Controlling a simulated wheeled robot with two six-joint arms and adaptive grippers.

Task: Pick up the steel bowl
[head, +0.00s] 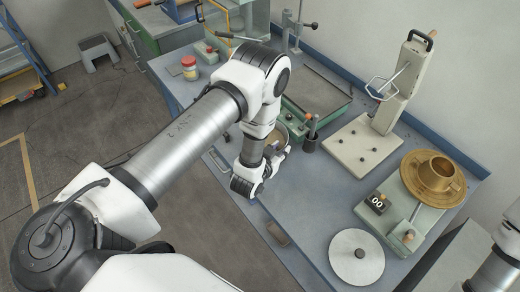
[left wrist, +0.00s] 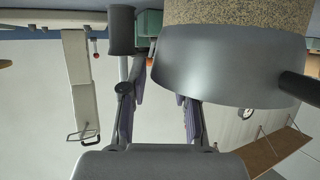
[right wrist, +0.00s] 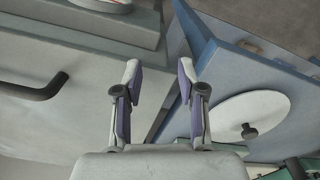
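The steel bowl (left wrist: 225,62) shows large in the left wrist view as a smooth grey tapered wall against a speckled tan round part. In the left wrist view the left gripper's fingers (left wrist: 163,98) are apart. One finger is outside the bowl's near wall; the other's tip is hidden behind it. No grip shows. My right gripper (right wrist: 158,80) is open and empty beside the bench edge.
A green-framed tray (head: 318,95), a white press stand (head: 365,145), a brass part on a scale (head: 433,172) and a white disc (head: 357,257) occupy the bench. The blue surface between bowl and disc is mostly clear.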

